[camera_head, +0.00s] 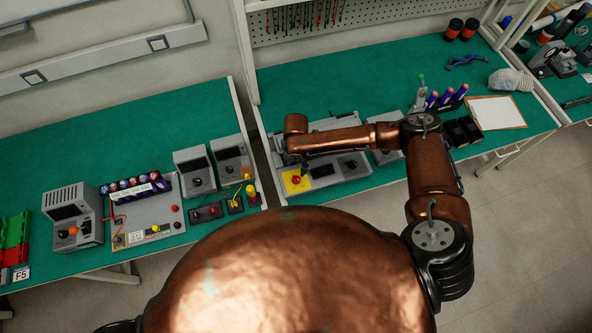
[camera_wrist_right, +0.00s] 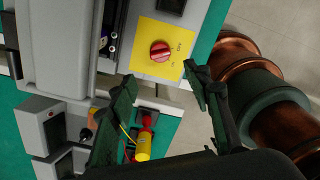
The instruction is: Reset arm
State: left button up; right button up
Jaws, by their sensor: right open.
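My right arm crosses the right half of the head view, and its gripper (camera_head: 303,168) hangs over the grey control box on the right bench, partly hidden by my own arm. In the right wrist view the right gripper (camera_wrist_right: 160,97) has its two dark fingers wide apart with nothing between them. A red rotary knob (camera_wrist_right: 160,51) on a yellow plate (camera_wrist_right: 177,36) lies just beyond the fingertips, apart from them. The yellow plate also shows in the head view (camera_head: 292,187). My left gripper shows in neither view.
The left green bench (camera_head: 150,110) carries several grey instruments, a panel with purple cells (camera_head: 135,187) and red-green bins (camera_head: 15,240). The right bench holds black bins (camera_head: 462,132), a clipboard (camera_head: 497,113) and purple-topped cylinders (camera_head: 446,97). The middle of the right bench's back is clear.

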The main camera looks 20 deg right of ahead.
jog(key=shift+r, duration=0.45)
